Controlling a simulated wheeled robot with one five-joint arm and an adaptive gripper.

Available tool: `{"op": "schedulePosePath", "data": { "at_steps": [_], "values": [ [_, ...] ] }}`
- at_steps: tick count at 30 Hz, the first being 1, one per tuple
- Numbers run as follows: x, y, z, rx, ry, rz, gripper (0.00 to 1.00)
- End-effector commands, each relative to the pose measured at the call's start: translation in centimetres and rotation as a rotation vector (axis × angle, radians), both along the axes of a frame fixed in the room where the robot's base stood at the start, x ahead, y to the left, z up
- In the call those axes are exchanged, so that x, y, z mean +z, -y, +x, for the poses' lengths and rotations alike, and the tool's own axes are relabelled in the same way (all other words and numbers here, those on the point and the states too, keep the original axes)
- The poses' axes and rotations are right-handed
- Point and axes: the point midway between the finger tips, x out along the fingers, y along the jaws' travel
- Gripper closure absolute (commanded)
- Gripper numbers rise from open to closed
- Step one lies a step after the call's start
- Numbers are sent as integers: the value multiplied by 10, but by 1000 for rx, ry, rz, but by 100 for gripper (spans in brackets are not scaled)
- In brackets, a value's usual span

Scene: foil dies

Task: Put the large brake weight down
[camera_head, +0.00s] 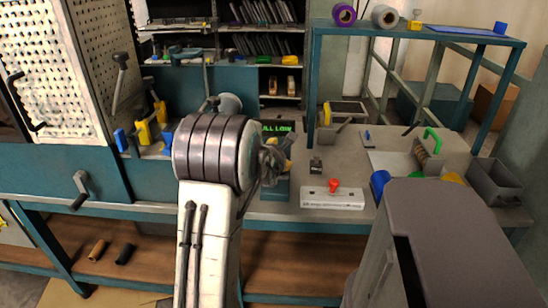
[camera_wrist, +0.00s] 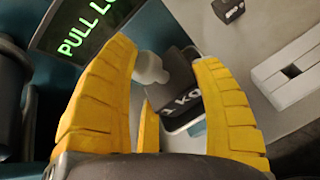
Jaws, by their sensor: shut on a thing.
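The large brake weight (camera_wrist: 178,82) is a dark block with white "kg" lettering and a pale grey knob (camera_wrist: 150,68). In the wrist view it sits between the yellow fingers of my gripper (camera_wrist: 172,95), which is shut on it. A pale-edged, teal surface shows just beneath it; I cannot tell whether the weight touches it. In the head view my arm hides most of my gripper (camera_head: 284,150), and the weight cannot be made out clearly there.
A green-lit display (camera_head: 277,127) stands behind my gripper. A small black block (camera_head: 316,165) and a white box (camera_head: 332,201) with a red knob (camera_head: 333,185) lie to the right on the grey bench.

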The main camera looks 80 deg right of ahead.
Motion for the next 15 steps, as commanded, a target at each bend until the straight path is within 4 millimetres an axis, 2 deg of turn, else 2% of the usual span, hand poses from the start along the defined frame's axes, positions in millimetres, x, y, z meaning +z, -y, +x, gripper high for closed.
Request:
{"op": "schedulePosePath", "data": {
  "at_steps": [1,4,5,12,15],
  "values": [
    [5,2,0,0,0,-12,75],
    [3,2,0,0,0,-12,75],
    [-1,0,0,0,0,0,35],
    [0,0,0,0,0,0,14],
    [0,0,0,0,0,0,13]
  ]
}}
